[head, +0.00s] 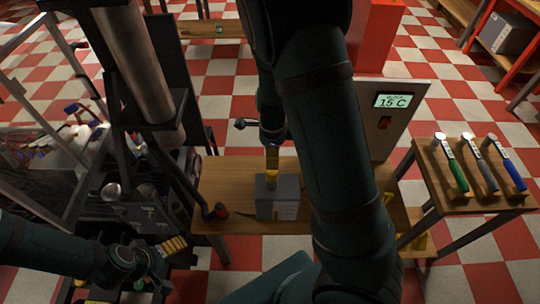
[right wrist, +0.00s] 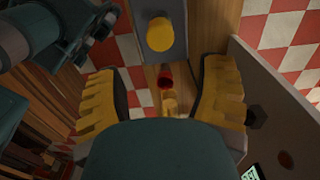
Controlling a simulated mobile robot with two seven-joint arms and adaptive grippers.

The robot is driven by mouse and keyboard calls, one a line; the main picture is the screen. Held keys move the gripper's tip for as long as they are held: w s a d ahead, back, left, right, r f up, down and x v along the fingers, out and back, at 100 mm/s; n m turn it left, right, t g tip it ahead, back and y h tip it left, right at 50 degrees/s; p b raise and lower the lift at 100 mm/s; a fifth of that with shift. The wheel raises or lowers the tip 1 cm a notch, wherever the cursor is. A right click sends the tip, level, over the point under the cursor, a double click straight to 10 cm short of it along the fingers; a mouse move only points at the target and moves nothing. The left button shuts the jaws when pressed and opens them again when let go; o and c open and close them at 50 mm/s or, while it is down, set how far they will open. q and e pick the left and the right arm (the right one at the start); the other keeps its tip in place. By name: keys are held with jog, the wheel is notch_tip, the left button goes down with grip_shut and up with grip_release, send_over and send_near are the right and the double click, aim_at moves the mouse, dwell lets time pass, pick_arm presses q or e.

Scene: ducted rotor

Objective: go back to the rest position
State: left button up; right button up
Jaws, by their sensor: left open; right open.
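My left gripper (head: 172,248) is at the lower left in the head view, low beside dark machinery, with yellow ridged pads showing. My right arm crosses the middle of the head view. Its gripper (head: 272,158) points down over a grey box (head: 284,200) on the wooden bench (head: 235,180). In the right wrist view the right gripper (right wrist: 165,100) has its two yellow fingers wide apart, with nothing held between them. The grey box with its round yellow knob (right wrist: 160,35) shows beyond the fingers. My right arm hides part of the bench.
A red-tipped lever (head: 218,211) is at the bench's left. A panel with a "15 C" display (head: 397,100) stands behind the bench. A side table (head: 435,185) at right holds three hammers (head: 482,165). Dark frames and a metal cylinder (head: 135,55) crowd the left. Checkered floor is open behind.

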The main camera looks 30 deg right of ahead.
jog(key=shift+r, duration=0.2)
jog(key=s+a+f+n+b, duration=0.1)
jog(key=s+a+f+n, duration=0.15)
jog(key=f+n, duration=0.3)
jog(key=s+a+f+n+b, duration=0.2)
jog(key=a+f+n, duration=0.1)
jog(key=f+n, duration=0.3)
jog(key=s+a+f+n+t+y+b, duration=0.1)
jog(key=s+a+f+n+y, duration=0.1)
jog(key=a+n, duration=0.3)
jog(key=s+a+f+n+t+y+b, duration=0.1)
jog(key=s+a+f+n+y, duration=0.1)
jog(key=a+f+n, duration=0.2)
jog(key=a+n, duration=0.2)
jog(key=shift+s+a, duration=0.2)
jog(key=shift+a, duration=0.2)
jog(key=shift+f, duration=0.1)
